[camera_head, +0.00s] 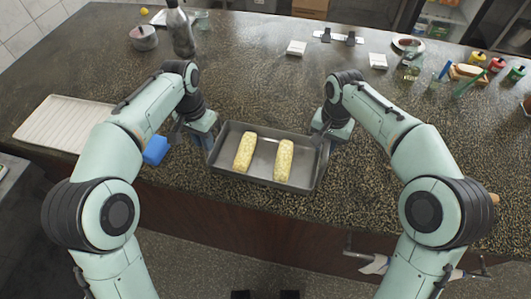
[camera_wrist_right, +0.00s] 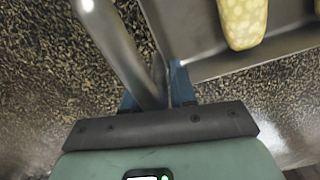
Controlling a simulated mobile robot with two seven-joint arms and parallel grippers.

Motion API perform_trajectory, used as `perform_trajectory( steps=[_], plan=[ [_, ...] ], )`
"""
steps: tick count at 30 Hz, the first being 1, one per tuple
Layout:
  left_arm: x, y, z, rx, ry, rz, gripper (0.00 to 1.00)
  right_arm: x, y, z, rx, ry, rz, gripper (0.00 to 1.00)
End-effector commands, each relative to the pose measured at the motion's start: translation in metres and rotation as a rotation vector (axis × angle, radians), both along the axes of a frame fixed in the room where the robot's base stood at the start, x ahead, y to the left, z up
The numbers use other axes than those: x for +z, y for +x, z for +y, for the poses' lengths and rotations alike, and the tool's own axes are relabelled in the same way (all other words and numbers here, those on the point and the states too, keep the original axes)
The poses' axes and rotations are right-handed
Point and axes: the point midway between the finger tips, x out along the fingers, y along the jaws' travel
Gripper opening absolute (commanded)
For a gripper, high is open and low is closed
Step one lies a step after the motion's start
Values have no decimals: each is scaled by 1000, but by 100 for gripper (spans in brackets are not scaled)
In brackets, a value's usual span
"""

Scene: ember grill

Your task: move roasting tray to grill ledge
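The grey metal roasting tray (camera_head: 233,177) stands near the front of the dark stone counter, with two yellowish oblong food pieces (camera_head: 245,152) (camera_head: 284,161) inside it. My left gripper (camera_head: 207,141) reaches down at the tray's left end; its fingertips are too small to read. My right gripper (camera_head: 326,136) is at the tray's right end. In the right wrist view, the fingers (camera_wrist_right: 156,95) stand close on both sides of the tray's metal handle (camera_wrist_right: 118,48) and look shut on it. The tray wall (camera_wrist_right: 185,30) shows beside them. I cannot pick out the grill ledge.
A blue block (camera_head: 155,150) lies left of the tray, near a pale ribbed board (camera_head: 65,125). A dark bottle (camera_head: 181,32) stands at the back left. Small white boxes (camera_head: 297,47) (camera_head: 378,61) and several colourful bottles stand behind and right. The counter behind the tray is clear.

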Motion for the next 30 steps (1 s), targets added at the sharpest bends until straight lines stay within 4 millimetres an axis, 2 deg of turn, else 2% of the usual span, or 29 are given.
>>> perform_trajectory(
  steps=[8, 13, 17, 27, 30],
  plan=[
    [2, 0, -2, -4, -3, -2, 0, 1, 0, -1, -4, -4, 1, 0],
    [12, 3, -2, -5, -4, -8, 0, 10, 3, 0, -4, -3, -5, 0],
    [28, 8, -2, -5, -4, -19, 0, 26, 8, 0, -3, -2, -16, 0],
    [81, 28, -3, -6, -5, -64, 0, 80, 30, 1, -2, 0, -60, 0],
    [89, 32, -3, -7, -6, -71, 0, 87, 33, 1, -1, 0, -67, 0]
  ],
)
